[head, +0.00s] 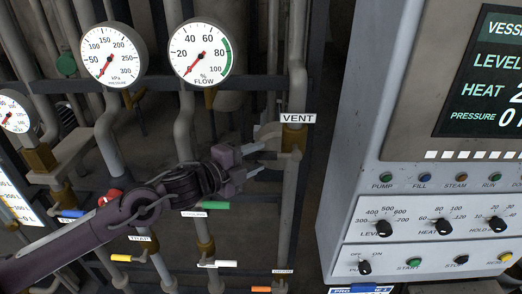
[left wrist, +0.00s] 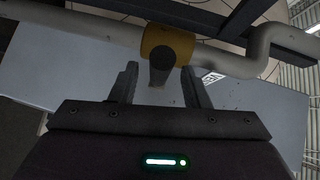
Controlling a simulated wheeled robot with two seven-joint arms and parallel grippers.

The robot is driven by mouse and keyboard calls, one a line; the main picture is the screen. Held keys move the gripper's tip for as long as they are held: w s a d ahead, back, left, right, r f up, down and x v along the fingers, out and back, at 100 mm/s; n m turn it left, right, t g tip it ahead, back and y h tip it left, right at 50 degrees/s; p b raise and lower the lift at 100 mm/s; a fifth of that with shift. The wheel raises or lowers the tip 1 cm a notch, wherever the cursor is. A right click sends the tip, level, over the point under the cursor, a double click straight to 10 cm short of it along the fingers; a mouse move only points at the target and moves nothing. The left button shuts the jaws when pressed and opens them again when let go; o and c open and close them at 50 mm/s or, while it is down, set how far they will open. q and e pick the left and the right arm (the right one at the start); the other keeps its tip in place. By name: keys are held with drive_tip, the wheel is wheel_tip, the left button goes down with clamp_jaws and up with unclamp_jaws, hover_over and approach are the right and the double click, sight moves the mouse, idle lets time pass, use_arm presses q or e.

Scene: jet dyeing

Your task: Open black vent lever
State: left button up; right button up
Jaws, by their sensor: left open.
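The vent valve has a brass body (head: 294,138) on a vertical pipe, just under the white VENT label (head: 298,118). In the left wrist view the brass body (left wrist: 167,43) is at top centre, and the black vent lever (left wrist: 161,68) sticks out from it toward me. My left gripper (head: 262,157) is open at the valve, to the left of the pipe in the head view. In the left wrist view its fingers (left wrist: 161,83) stand on either side of the lever's end, with gaps visible. The head view shows the lever poorly behind the fingers. My right gripper is not in view.
Pressure gauge (head: 111,54) and flow gauge (head: 201,52) are above left. Pipes with green (head: 216,206), white (head: 220,264) and yellow (head: 122,258) handles are below and around my arm. A control panel (head: 440,205) with knobs and buttons stands close on the right.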

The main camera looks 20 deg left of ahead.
use_arm(q)
drive_tip(key=shift+p+x, duration=0.3)
drive_tip(key=shift+x, duration=0.9)
drive_tip(key=shift+c, duration=0.2)
drive_tip(key=shift+f, duration=0.1)
clamp_jaws()
